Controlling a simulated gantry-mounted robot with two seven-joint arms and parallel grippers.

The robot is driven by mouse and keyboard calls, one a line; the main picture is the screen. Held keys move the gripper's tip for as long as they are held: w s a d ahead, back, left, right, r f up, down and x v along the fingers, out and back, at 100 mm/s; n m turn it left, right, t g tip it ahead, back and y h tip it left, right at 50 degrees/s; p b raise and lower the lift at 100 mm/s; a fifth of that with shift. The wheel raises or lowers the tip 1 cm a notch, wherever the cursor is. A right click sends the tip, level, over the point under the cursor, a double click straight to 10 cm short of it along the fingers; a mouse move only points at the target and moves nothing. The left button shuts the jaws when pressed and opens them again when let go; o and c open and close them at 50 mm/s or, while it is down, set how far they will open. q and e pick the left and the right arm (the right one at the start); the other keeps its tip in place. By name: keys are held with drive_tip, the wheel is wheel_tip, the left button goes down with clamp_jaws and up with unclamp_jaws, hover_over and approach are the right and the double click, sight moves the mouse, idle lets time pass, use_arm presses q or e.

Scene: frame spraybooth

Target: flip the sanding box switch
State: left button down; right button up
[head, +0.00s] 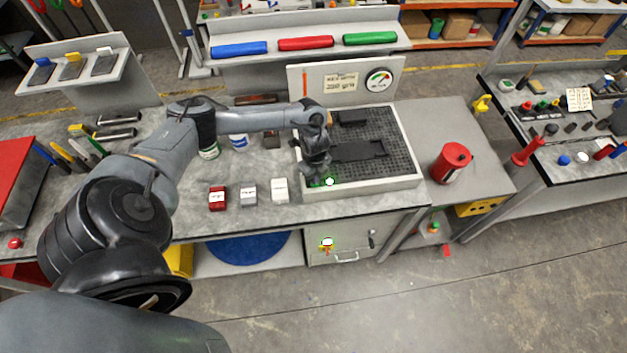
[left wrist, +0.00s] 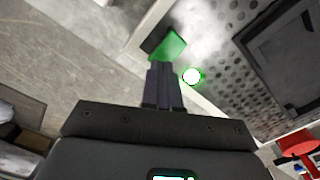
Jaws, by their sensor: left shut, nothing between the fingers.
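The sanding box (head: 405,183) is a pale box with a dark perforated top, standing on the grey bench. A green switch part (left wrist: 170,47) sits near its front left corner, with a glowing white round lamp (left wrist: 191,76) beside it; the lamp also shows in the head view (head: 330,181). My left gripper (head: 318,181) points down at that corner. In the left wrist view its dark fingers (left wrist: 163,68) are together and empty, with their tips right by the green part. I cannot tell whether they touch it. My right gripper is in neither view.
Red (head: 217,198), grey (head: 249,193) and white (head: 280,190) small boxes stand left of the sanding box. A red canister (head: 452,162) stands to its right. A sign panel with a gauge (head: 379,80) rises behind it.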

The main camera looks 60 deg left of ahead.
use_arm(q)
drive_tip(key=shift+f+b, duration=0.65)
drive_tip(key=shift+f, duration=0.3)
idle(1.0)
wheel_tip(320, 180, up, 7)
drive_tip(key=p, duration=0.7)
idle(0.6)
